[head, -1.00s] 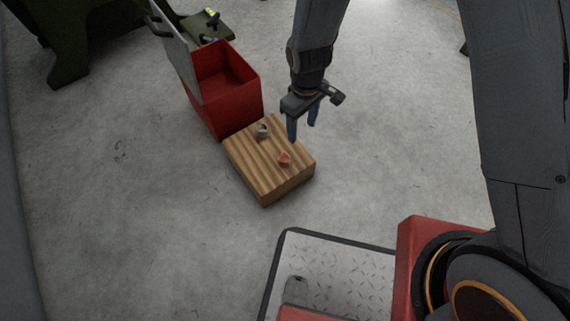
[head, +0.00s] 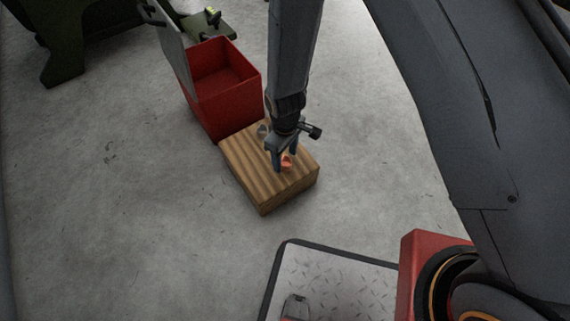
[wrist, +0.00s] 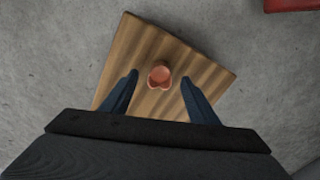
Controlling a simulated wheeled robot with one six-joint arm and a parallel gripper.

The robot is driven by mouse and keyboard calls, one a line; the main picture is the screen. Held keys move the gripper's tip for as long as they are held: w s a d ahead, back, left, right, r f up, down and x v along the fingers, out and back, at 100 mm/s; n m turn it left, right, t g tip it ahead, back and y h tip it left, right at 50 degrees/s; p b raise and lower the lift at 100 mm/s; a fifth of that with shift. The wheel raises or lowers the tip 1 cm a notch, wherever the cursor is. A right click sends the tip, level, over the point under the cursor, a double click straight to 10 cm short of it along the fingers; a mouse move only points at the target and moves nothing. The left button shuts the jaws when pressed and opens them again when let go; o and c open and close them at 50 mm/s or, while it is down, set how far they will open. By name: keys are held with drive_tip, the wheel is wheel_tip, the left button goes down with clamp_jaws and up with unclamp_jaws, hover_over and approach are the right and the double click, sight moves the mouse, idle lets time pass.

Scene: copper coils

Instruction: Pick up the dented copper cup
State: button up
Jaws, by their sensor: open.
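The copper cup (head: 287,163) sits on the wooden block (head: 258,190), toward its right side. In the wrist view the copper cup (wrist: 159,75) shows a dented, uneven rim and lies just beyond the fingertips, roughly centred between them. My gripper (head: 284,162) is above the block with its blue fingers pointing down by the cup. In the wrist view my gripper (wrist: 160,80) is open and empty, one finger to each side of the cup. I cannot tell the exact height of the fingertips over the block.
A small grey metal item (head: 262,131) sits on the block behind my gripper, partly hidden. An open red box (head: 222,92) with a raised lid stands behind the block. A dark green stand (head: 70,45) is at the back left. Concrete floor is clear to the left.

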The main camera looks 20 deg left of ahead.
wheel_tip(320, 180, down, 3)
drive_tip(key=shift+r+b, duration=0.15)
drive_tip(key=shift+b, duration=0.3)
drive_tip(key=c, duration=1.1)
drive_tip(key=shift+r, duration=0.1)
drive_tip(key=shift+c, duration=0.2)
